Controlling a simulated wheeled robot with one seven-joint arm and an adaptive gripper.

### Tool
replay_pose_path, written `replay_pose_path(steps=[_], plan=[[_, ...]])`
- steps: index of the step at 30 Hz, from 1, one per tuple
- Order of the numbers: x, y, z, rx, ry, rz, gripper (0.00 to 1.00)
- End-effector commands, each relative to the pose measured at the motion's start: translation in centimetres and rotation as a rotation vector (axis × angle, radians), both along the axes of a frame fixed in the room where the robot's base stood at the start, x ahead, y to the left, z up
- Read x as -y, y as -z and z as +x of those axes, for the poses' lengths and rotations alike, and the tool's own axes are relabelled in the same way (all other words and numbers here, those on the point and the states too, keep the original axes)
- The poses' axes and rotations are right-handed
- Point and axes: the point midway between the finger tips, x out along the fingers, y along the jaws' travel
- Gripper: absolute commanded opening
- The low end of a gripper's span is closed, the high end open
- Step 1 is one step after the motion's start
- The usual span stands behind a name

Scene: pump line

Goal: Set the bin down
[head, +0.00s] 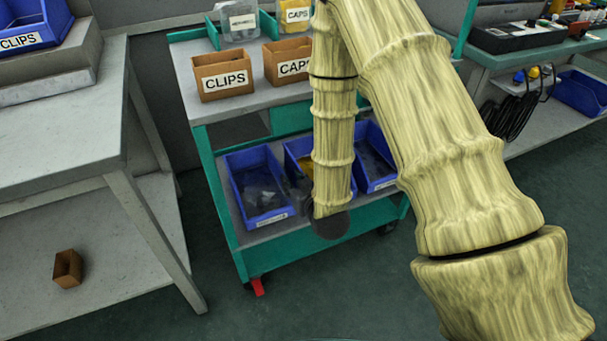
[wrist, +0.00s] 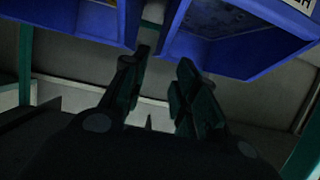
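Three blue bins stand on the cart's lower shelf in the head view: a left one (head: 257,184), a middle one (head: 296,150) partly behind my arm, and a right one (head: 375,165). Another blue bin labelled CLIPS (head: 30,28) sits on a grey stand at the upper left. My gripper is hidden behind my arm in the head view. In the wrist view my gripper (wrist: 165,58) has its fingers apart, with nothing visible between them. Two blue bins, left (wrist: 97,20) and right (wrist: 230,45), show beyond the fingertips. I cannot tell whether either touches the fingers.
The teal cart (head: 300,253) carries cardboard boxes labelled CLIPS (head: 223,75) and CAPS (head: 284,62) on top. A grey table (head: 75,125) stands left, with a small brown box (head: 67,268) on its lower shelf. A workbench (head: 545,52) stands right. Floor shows around the cart.

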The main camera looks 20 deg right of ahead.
Motion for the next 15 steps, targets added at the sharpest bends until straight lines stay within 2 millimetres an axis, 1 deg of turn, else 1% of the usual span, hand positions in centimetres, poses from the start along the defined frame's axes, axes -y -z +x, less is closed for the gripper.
replay_pose_path(steps=[3, 5, 8, 11, 12, 14, 15], plan=[[0.0, 0.1, -0.2, -0.003, 0.000, 0.000, 0.29], [0.0, 0.7, -0.6, -0.021, 0.000, 0.000, 0.29], [-0.1, 3.4, -2.4, -0.106, 0.003, 0.000, 0.29], [-0.2, 8.0, -6.1, -0.260, 0.008, -0.001, 0.29], [-0.3, 10.1, -8.1, -0.337, 0.011, -0.002, 0.29], [-0.3, 13.2, -11.5, -0.458, 0.016, -0.002, 0.29], [-0.4, 15.0, -14.0, -0.540, 0.021, -0.003, 0.29]])
